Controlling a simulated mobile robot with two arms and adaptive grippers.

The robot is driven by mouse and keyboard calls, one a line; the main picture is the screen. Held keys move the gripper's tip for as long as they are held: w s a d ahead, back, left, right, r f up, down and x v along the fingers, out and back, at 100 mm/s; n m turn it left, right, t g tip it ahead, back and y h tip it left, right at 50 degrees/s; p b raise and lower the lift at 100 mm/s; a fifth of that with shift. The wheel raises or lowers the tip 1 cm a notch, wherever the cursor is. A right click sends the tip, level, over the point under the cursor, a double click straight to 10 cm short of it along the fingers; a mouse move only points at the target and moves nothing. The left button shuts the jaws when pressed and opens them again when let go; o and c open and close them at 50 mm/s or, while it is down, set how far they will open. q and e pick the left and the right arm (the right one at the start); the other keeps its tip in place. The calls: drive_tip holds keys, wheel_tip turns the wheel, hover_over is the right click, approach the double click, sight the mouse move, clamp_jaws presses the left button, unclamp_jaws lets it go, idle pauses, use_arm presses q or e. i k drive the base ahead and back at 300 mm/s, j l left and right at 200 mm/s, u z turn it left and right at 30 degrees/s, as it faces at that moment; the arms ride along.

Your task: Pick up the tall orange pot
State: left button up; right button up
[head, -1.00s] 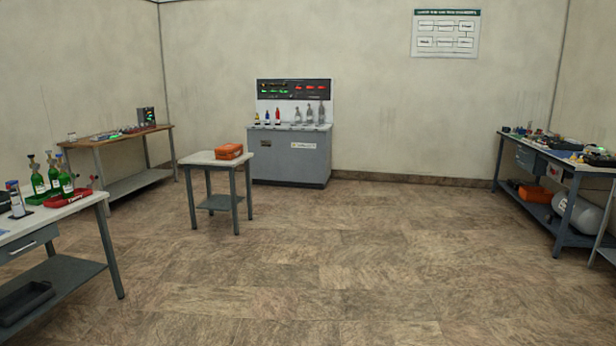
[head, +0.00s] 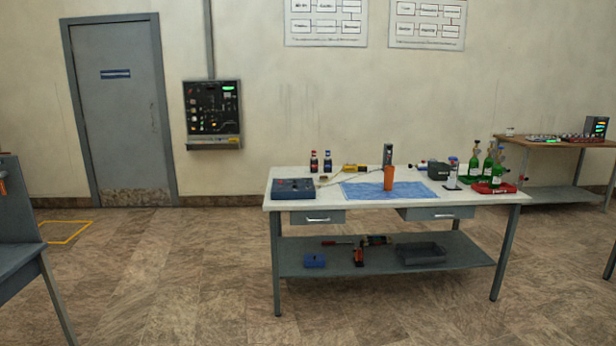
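A tall orange pot (head: 389,179) stands upright on a white-topped workbench (head: 310,203) in the head view, right of the middle. Neither of my grippers shows in the head view, and the pot is some way off across the floor.
Around the pot are a blue box (head: 293,188), a dark case (head: 438,171) and green bottles (head: 488,161) with a red tray (head: 493,188). A grey bench (head: 18,250) edges in at left. The floor before the workbench is clear.

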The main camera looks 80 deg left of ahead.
sight(389, 171)
drive_tip(key=u, duration=2.2)
drive_tip(key=i+j+u, duration=0.4)
drive_tip(key=i, duration=0.35)
drive_tip(key=i+u, duration=0.4)
drive_tip(key=i, duration=0.35)
